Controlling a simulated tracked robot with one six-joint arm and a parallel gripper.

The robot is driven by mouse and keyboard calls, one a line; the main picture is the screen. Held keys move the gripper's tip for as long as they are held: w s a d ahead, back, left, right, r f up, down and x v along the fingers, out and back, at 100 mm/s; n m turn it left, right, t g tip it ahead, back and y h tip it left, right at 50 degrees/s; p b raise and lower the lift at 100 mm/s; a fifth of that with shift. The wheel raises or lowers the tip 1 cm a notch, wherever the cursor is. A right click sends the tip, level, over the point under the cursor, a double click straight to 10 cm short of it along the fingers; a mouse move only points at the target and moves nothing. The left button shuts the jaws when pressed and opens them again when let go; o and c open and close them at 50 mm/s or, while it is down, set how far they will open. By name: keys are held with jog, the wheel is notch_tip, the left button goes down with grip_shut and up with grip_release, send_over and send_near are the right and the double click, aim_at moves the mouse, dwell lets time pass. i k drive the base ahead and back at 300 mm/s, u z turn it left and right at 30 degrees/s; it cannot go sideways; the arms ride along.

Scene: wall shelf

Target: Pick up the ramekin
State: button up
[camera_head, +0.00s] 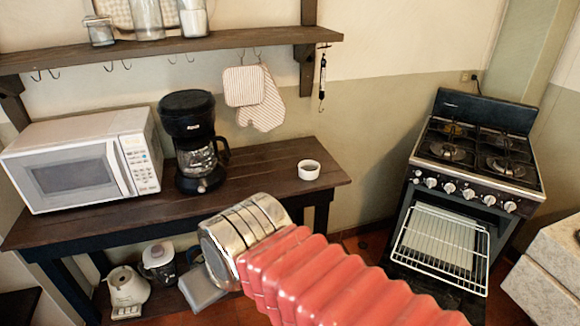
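The ramekin (309,170) is small, white and round, with a dark inside. It stands upright near the right end of the dark wooden table (262,172), apart from other things. My arm, with red ribbed bellows and a silver metal part, reaches in from the bottom right. The silver part shows in front of the table's front edge, below and left of the ramekin. I see no gripper fingers. Nothing covers the ramekin.
A black coffee maker (190,140) and a white microwave (85,160) stand left on the table. A wall shelf (180,46) with hooks hangs above; oven mitts (262,95) hang below it. The stove (470,150) at right has its oven open.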

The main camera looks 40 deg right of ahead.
aim_at(308, 169)
jog(key=z, duration=0.05)
jog(key=i, duration=1.1)
jog(key=z, duration=0.35)
